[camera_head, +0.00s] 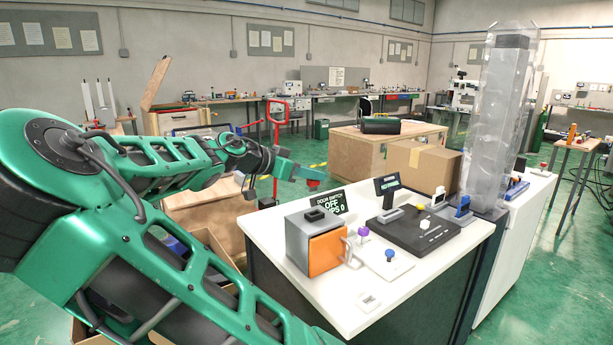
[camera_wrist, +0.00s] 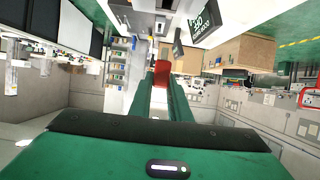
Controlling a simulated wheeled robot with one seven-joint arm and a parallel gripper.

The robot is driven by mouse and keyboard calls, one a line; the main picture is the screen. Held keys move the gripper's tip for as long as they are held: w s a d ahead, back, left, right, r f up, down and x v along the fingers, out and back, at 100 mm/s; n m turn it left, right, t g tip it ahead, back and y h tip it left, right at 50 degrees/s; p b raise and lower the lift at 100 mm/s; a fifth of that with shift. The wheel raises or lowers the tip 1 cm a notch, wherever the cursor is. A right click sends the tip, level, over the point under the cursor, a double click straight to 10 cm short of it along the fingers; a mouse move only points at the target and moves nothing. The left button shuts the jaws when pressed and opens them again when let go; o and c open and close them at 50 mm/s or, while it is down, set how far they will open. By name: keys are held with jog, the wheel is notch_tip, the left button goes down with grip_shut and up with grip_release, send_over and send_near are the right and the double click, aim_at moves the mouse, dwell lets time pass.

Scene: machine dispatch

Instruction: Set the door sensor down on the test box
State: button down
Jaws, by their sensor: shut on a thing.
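My gripper (camera_head: 298,172) reaches in from the left, above and beyond the back-left corner of the white bench. Its green fingers (camera_wrist: 160,88) are shut on a small red piece (camera_wrist: 162,70), which appears to be the door sensor; it also shows at the fingertips in the head view (camera_head: 313,183). Its finer shape cannot be made out. The test box (camera_head: 298,240) seems to be the grey box with an orange door at the bench's left end. A small black fitting (camera_head: 315,214) is on its top. The held piece is higher than the box and apart from it.
A sign (camera_head: 325,204) reading "DOOR SWITCH OFF" stands behind the box. A black platform (camera_head: 410,232), a small display (camera_head: 387,185) and purple and blue knobbed parts are to the right. A tall wrapped column (camera_head: 497,120) stands at the far right. The bench's front corner is mostly clear.

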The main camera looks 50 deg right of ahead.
jog(key=shift+s+d, duration=0.15)
jog(key=shift+d, duration=0.1)
jog(key=shift+s+f, duration=0.1)
jog(key=shift+f, duration=0.4)
jog(key=shift+a+f, duration=0.1)
jog(key=shift+f, duration=2.45)
jog(key=shift+f, duration=1.05)
jog(key=c, duration=1.6)
grip_release()
jog(key=v, duration=1)
jog(key=shift+w+a, duration=0.2)
jog(key=shift+a, duration=0.2)
